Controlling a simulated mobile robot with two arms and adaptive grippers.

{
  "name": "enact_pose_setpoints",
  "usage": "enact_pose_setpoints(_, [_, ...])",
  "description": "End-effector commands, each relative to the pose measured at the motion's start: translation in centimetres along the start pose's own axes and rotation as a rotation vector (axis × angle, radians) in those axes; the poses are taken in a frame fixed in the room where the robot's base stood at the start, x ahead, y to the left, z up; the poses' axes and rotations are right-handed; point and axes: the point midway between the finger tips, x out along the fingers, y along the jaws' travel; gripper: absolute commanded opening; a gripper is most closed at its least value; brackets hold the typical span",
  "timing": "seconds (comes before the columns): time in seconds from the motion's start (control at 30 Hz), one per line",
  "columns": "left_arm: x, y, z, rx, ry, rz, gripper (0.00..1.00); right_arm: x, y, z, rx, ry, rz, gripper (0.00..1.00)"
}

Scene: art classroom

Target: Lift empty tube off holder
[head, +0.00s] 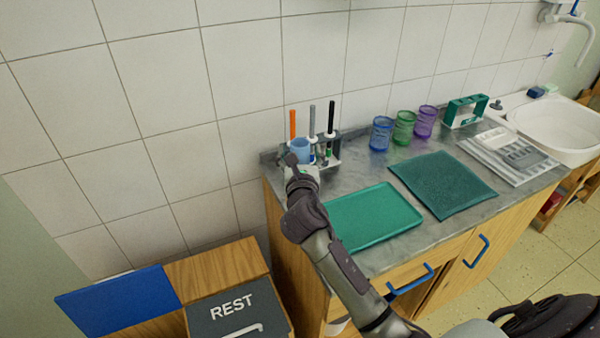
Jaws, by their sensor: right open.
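A small holder (331,148) stands against the tiled wall at the left end of the counter. An orange stick (292,123), a grey stick (312,117) and a black stick (331,116) rise from it. A light blue cup-like piece (300,147) shows at its front left, right at my right gripper. My right gripper (299,163) is open and in front of the holder, hiding its lower left part. I cannot tell whether it touches the blue piece, or which tube is the empty one. My left gripper is out of view.
A green tray (372,218) and a dark green mat (443,184) lie on the counter. Blue (381,134), green (404,128) and purple (425,121) cups stand behind. A green rack (466,111) and a sink (556,128) are farther right. A REST-marked box (236,312) stands lower left.

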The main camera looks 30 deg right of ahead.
Motion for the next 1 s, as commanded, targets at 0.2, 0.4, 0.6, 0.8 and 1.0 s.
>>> enact_pose_setpoints(0.2, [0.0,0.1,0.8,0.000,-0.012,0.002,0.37,0.0,0.0,0.0,0.000,0.000,0.000,0.66])
enact_pose_setpoints(0.4, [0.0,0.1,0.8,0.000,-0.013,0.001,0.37,-0.1,0.0,0.0,0.000,0.000,0.000,0.33])
enact_pose_setpoints(0.6, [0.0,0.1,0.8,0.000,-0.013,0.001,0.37,-0.1,0.0,0.0,0.000,0.000,0.000,0.30])
enact_pose_setpoints(0.8, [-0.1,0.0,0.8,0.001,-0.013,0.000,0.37,0.0,0.0,0.3,0.000,-0.001,0.000,0.30])
enact_pose_setpoints(1.0, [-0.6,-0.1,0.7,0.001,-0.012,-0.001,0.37,0.0,0.0,2.2,0.001,-0.004,-0.001,0.30])
